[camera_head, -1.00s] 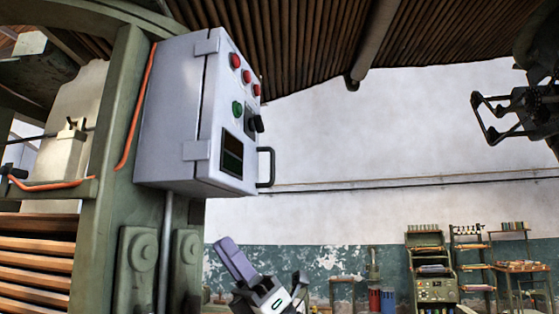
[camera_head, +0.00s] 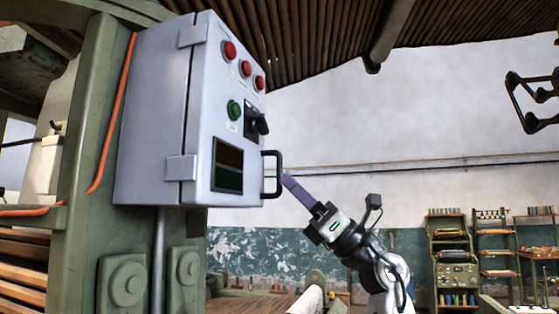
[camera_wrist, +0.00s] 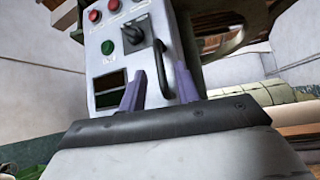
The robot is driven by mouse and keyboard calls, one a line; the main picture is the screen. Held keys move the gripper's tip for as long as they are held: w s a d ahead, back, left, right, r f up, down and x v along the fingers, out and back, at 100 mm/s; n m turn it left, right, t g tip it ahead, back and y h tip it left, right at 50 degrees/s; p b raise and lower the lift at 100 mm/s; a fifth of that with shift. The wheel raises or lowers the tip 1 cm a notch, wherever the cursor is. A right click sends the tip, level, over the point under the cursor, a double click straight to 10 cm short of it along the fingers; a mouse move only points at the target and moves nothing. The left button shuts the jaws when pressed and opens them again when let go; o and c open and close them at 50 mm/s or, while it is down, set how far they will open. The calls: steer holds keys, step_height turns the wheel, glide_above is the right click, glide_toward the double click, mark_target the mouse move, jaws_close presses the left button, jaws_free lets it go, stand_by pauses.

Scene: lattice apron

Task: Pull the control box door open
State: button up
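The control box (camera_head: 150,115) is pale grey and mounted on a green column. Its door (camera_head: 232,95) looks shut, with hinges on its left side. The dark bar handle (camera_head: 278,174) is at the door's lower right edge. My gripper (camera_head: 288,182) is just right of the handle, its purple fingers pointing up and left towards it. In the wrist view my gripper (camera_wrist: 163,82) is open, fingers apart, and the handle (camera_wrist: 181,82) shows beyond and between the tips, nearer the right one. Whether a finger touches the handle I cannot tell.
Red buttons (camera_head: 246,68), a green button (camera_head: 234,110) and a dark rotary switch (camera_head: 258,124) stick out of the door above the handle. An orange cable (camera_head: 113,120) runs down the column (camera_head: 85,120). Shelves (camera_head: 450,250) stand far back at right. Space right of the door looks clear.

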mark_target(279, 188)
steer(key=shift+p+x, duration=0.7)
steer(key=shift+x, duration=1.45)
steer(key=shift+c, duration=0.2)
jaws_close()
